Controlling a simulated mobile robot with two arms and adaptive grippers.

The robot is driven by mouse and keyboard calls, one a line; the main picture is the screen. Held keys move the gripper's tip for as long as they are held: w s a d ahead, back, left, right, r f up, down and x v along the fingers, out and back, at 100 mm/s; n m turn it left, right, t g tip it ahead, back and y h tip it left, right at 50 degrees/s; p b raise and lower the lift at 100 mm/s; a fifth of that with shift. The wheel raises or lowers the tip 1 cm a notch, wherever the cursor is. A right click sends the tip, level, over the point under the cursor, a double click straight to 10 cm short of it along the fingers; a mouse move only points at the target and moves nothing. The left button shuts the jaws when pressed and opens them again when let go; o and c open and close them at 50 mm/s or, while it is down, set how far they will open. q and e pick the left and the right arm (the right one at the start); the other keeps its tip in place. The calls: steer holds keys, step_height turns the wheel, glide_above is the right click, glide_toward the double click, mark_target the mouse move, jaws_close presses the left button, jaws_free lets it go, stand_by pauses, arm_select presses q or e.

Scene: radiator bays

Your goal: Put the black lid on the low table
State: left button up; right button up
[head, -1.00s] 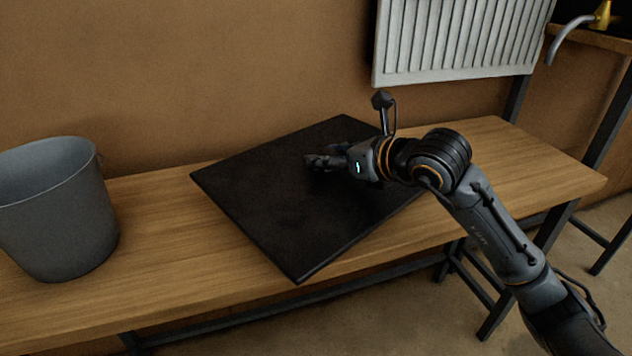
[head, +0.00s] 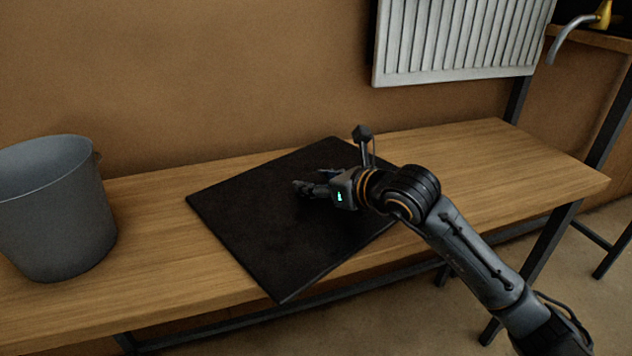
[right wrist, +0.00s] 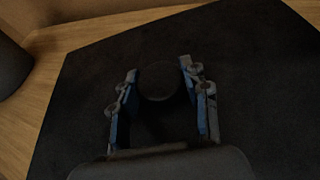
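The black lid (head: 260,225) is a flat, dark square panel with a round knob (right wrist: 160,82). It lies level over the wooden low table (head: 490,165), its front corner reaching past the front edge. I cannot tell whether it touches the top or hangs slightly above. My right gripper (head: 302,188) is over the middle of the lid. In the right wrist view, its two blue-grey fingers stand close against both sides of the knob. My left gripper is not in view.
A grey bucket (head: 55,215) stands at the table's left, close to the lid's left corner. A white radiator (head: 455,40) is on the wall behind at the right. The table's right end is clear. A brass and grey fitting (head: 600,15) sits on a surface at far right.

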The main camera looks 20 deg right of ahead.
steer(key=o, duration=0.3)
steer(key=shift+o, duration=0.3)
steer(key=shift+r, duration=0.1)
steer(key=shift+s+r, duration=0.1)
steer(key=shift+s, duration=0.05)
steer(key=v, duration=1.1)
steer(key=shift+s+d+r, duration=0.15)
steer(key=shift+s+d, duration=0.05)
steer(key=shift+s, duration=0.1)
